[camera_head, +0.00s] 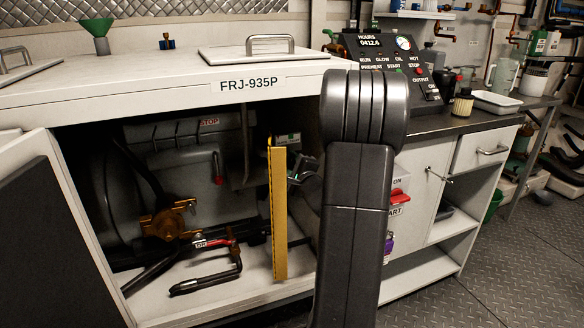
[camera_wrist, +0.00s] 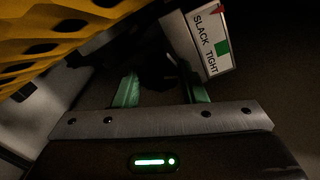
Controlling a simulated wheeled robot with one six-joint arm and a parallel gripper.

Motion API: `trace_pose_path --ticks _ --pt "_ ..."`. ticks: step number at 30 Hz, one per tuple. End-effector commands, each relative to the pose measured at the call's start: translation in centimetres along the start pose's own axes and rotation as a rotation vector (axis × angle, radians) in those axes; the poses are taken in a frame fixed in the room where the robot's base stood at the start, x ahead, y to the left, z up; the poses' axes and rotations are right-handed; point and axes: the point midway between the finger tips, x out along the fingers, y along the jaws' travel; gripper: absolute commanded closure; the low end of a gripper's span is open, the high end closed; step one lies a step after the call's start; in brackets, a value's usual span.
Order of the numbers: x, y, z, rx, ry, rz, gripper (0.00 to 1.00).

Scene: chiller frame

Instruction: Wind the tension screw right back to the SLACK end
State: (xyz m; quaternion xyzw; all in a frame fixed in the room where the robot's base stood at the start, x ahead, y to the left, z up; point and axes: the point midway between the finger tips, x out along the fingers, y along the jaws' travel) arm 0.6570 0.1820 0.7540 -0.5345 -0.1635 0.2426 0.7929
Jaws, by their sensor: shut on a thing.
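The SLACK–TIGHT scale plate (camera_wrist: 205,43) is white, with a red pointer (camera_wrist: 217,10) at its SLACK end and a green square nearer TIGHT. My gripper (camera_wrist: 160,92) has its two green fingers on either side of a dark, poorly lit part (camera_wrist: 158,77), which seems to be the tension screw's head; the fingers are shut on it. In the head view my gripper (camera_head: 301,170) is small and partly hidden beside the yellow guard and my own arm. The screw itself cannot be made out there.
A yellow perforated guard (camera_head: 278,215) stands upright close to the left of my gripper; it fills the upper left of the wrist view (camera_wrist: 60,35). The open cabinet door (camera_head: 50,240) is at left.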

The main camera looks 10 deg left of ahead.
Motion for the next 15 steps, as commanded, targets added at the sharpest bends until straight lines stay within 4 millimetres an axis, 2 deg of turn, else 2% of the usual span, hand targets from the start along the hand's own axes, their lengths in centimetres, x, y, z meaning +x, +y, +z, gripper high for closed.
trace_pose_path --ticks 7,8,10,11,15 --pt "-0.02 0.1 0.01 0.001 0.0 0.002 0.85" --pt "-0.02 0.09 0.01 0.001 0.0 0.002 0.58" --pt "-0.02 0.09 0.01 0.001 0.0 0.002 0.44" --pt "-0.02 0.08 0.01 0.001 0.0 0.002 0.42" --pt "-0.01 0.05 0.01 0.001 0.0 0.001 0.42"
